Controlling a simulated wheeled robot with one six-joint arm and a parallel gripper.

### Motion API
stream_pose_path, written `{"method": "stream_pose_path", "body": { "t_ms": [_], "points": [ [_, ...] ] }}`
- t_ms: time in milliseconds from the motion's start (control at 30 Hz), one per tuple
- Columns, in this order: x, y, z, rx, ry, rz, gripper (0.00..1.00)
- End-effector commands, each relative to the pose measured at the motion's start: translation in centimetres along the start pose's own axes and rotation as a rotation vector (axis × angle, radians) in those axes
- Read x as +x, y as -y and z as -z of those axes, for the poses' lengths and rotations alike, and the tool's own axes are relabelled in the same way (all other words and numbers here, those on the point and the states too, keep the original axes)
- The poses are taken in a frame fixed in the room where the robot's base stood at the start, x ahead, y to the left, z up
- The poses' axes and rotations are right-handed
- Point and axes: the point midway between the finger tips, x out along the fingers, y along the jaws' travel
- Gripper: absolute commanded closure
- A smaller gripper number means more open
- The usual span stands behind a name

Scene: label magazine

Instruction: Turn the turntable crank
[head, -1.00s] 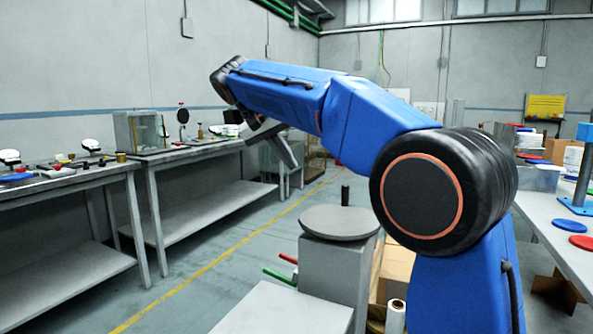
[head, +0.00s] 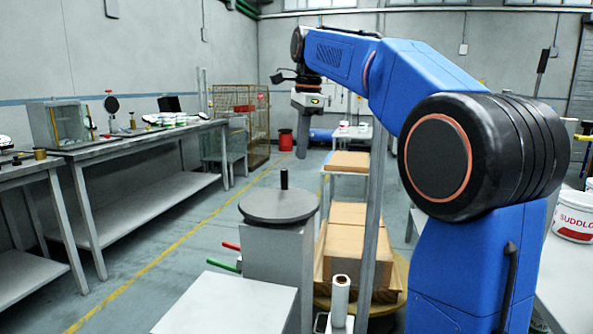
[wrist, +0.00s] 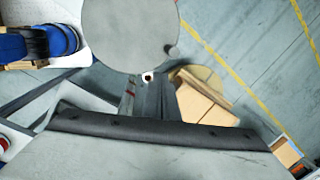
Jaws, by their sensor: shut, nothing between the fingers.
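The turntable is a round grey disc (head: 279,205) on a grey pedestal (head: 279,255), in the lower middle of the head view. Its crank handle, an upright black knob (head: 284,180), stands near the disc's far edge. In the wrist view the disc (wrist: 130,30) fills the top middle, and the knob (wrist: 171,50) shows at its lower right edge. My gripper (head: 302,153) points down, shut and empty, above and slightly right of the knob in the head view. A gap shows between them, and nothing touches the knob.
Red (head: 230,245) and green (head: 225,265) handles stick out left of the pedestal. A white roll (head: 340,295) and cardboard boxes (head: 350,255) stand to its right. A grey flat-topped block (head: 225,303) is in front. Workbenches (head: 145,145) line the left wall, with free floor between.

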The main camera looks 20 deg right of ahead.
Motion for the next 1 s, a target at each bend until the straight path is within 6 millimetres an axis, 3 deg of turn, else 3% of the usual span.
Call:
{"method": "stream_pose_path", "body": {
  "t_ms": [100, 300, 567, 767, 1000],
  "points": [
    [-1.1, -1.1, 2.3, 0.21, 0.093, 0.012, 1.0],
    [-2.6, -2.3, 4.5, 0.478, 0.219, 0.017, 1.0],
    [-3.1, -2.8, 5.2, 0.594, 0.278, 0.015, 1.0],
    [-1.1, -2.6, 4.6, 0.592, 0.278, 0.014, 1.0],
    [3.0, -2.2, 3.5, 0.591, 0.276, 0.013, 1.0]
  ]
}}
